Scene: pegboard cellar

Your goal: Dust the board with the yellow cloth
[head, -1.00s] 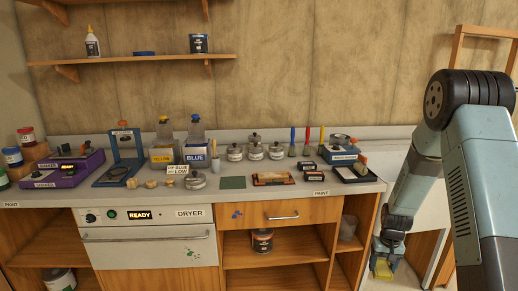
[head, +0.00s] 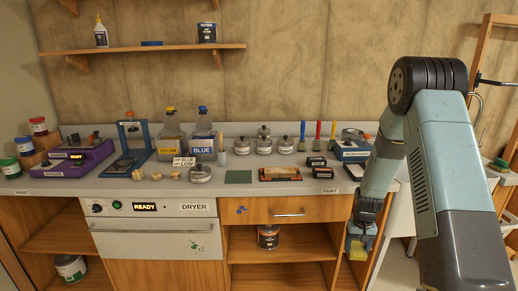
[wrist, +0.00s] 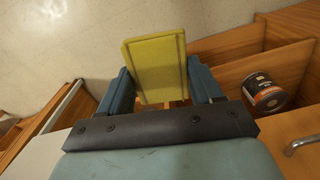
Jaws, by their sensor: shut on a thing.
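My gripper (head: 360,243) hangs low at the right, in front of the cabinet and below the bench top. It is shut on the yellow cloth (wrist: 155,65), which shows in the wrist view as a flat yellow pad between the two blue fingers. In the head view only a small yellow part of the cloth (head: 357,252) shows. A small flat wood-edged board (head: 280,174) with a dark and orange face lies near the front of the bench, up and left of my gripper. A plain green square (head: 238,177) lies to its left. I cannot tell which is the task's board.
A drawer with a handle (head: 288,213) and open shelves sit below. A dark tin (wrist: 265,92) stands on a shelf near my gripper.

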